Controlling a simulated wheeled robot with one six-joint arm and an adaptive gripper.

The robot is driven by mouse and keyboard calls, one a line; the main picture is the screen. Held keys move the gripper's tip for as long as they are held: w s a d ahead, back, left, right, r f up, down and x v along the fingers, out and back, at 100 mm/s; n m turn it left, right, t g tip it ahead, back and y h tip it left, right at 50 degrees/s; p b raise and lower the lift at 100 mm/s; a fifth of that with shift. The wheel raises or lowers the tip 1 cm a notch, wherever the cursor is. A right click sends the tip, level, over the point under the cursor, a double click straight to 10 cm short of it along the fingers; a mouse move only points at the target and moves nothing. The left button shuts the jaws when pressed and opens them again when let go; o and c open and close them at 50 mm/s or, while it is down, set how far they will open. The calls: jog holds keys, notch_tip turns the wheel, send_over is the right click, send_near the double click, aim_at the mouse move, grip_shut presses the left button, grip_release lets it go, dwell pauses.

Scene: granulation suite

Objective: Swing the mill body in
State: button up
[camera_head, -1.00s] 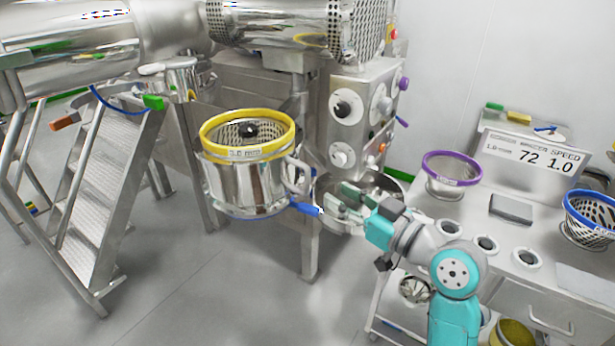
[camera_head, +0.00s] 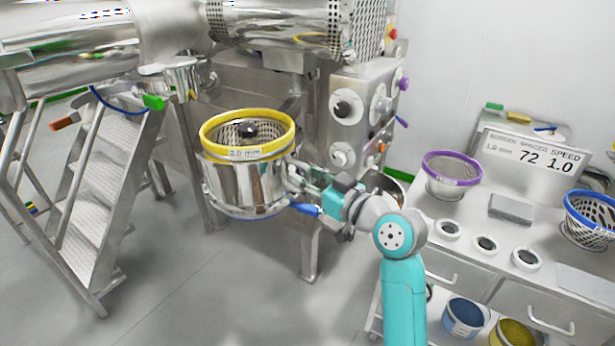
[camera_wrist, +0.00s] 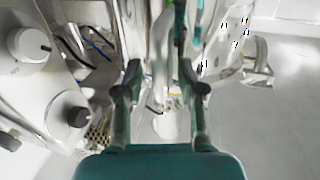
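The mill body (camera_head: 240,188) is a steel drum holding a screen with a yellow rim (camera_head: 285,128) marked in mm. It hangs out to the left of the machine's control column. Its handle is on the right side, largely covered by my gripper (camera_head: 303,180). A blue-tipped lever (camera_head: 306,209) sticks out low on the right of the drum. In the wrist view my gripper (camera_wrist: 160,75) has its two fingers apart, with shiny steel parts between and beyond them. I cannot tell whether either finger touches the handle.
The control column (camera_head: 345,130) with knobs stands behind my gripper. A bench (camera_head: 470,205) at right carries a purple-rimmed screen (camera_head: 452,168), a blue-rimmed screen (camera_head: 592,215) and a sign. Steel steps (camera_head: 95,215) stand at left. The floor in front is clear.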

grip_shut()
